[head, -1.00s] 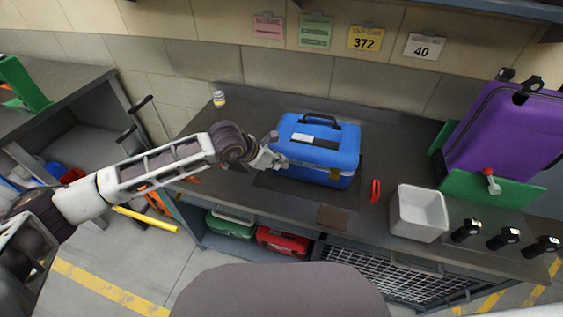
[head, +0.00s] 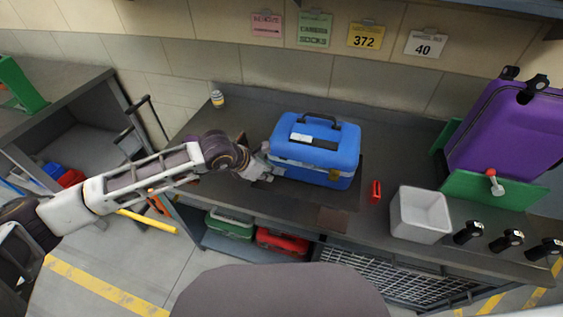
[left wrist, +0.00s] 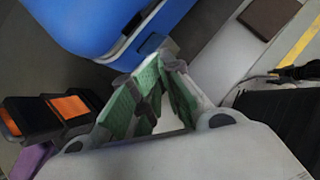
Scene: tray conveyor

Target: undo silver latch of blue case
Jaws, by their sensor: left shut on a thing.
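The blue case (head: 312,145) stands closed on the dark counter, its handle on top. A brass-coloured latch (head: 334,174) shows toward the right of its front. My left gripper (head: 270,174) is low at the front left corner of the case. In the left wrist view its green-padded fingers (left wrist: 165,62) come together at the tips, close to the blue case (left wrist: 85,25). They are shut on what seems to be the silver latch, which the fingers mostly hide. I cannot tell how far the latch is swung. My right gripper is not in view.
Right of the case are a small red object (head: 376,191), an empty white bin (head: 420,214) and a purple suitcase (head: 510,130). A brown patch (head: 332,218) lies before the case. A small jar (head: 217,98) stands at the back left.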

